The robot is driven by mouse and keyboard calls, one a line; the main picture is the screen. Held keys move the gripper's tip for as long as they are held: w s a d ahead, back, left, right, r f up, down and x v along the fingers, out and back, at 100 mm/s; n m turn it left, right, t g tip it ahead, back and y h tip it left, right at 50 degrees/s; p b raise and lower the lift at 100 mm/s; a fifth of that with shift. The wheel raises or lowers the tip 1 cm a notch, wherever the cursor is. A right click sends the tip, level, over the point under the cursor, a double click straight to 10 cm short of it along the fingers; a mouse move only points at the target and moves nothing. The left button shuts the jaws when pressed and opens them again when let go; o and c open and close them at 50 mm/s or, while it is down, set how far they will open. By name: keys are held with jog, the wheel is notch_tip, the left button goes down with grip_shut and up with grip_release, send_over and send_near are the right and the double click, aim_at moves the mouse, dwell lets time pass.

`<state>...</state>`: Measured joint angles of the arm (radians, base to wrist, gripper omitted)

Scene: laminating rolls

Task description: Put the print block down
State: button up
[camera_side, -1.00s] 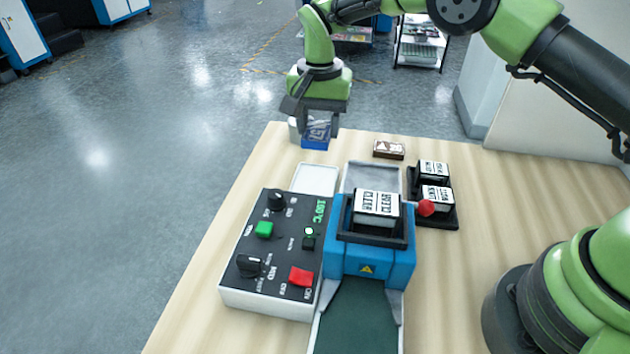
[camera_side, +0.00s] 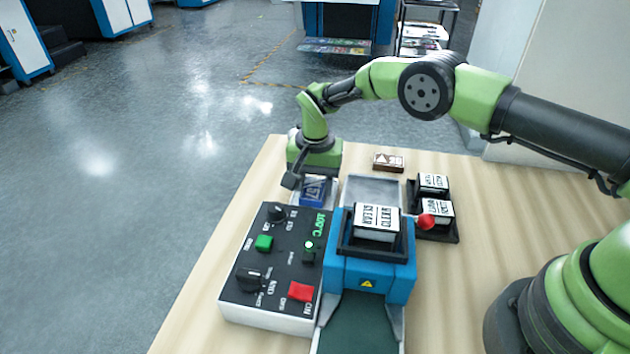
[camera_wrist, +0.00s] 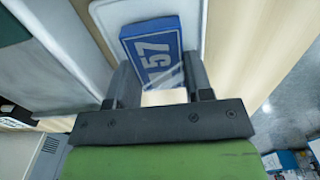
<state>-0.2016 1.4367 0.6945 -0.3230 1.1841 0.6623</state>
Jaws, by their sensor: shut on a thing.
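The print block is a blue block (camera_side: 313,192) with white markings. In the wrist view the block (camera_wrist: 150,35) reads "57" and lies between my two dark fingers. My gripper (camera_side: 313,183) is shut on it, pointing down at the far left end of the table; the gripper also shows in the wrist view (camera_wrist: 160,72). The block is over or in a shallow white tray (camera_wrist: 104,14) behind the control panel. I cannot tell whether it touches the tray floor.
A control panel (camera_side: 280,262) with knobs and buttons stands just in front. The blue laminator (camera_side: 370,270) with a black-framed block and red-knobbed lever is to its right. A grey tray (camera_side: 372,188), a black rack (camera_side: 440,232) with blocks and a small brown box (camera_side: 389,162) are nearby.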

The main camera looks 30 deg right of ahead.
jog(key=shift+f, duration=0.15)
jog(key=o, duration=0.9)
notch_tip(320, 180, up, 12)
jog(key=shift+r, duration=0.25)
notch_tip(320, 180, up, 10)
jog(key=n+t, duration=0.1)
send_over(315, 185)
jog(key=s+d, duration=0.2)
jog(key=s, duration=0.1)
jog(key=s+d+r+n+t+y, duration=0.1)
jog(key=s+d+r+n+t, duration=0.1)
jog(key=s+r, duration=0.6)
jog(key=s+d+n+t+y, duration=0.1)
jog(key=s+t, duration=0.3)
jog(key=s, duration=1.4)
jog(key=shift+d+n, duration=0.5)
jog(key=shift+d, duration=0.05)
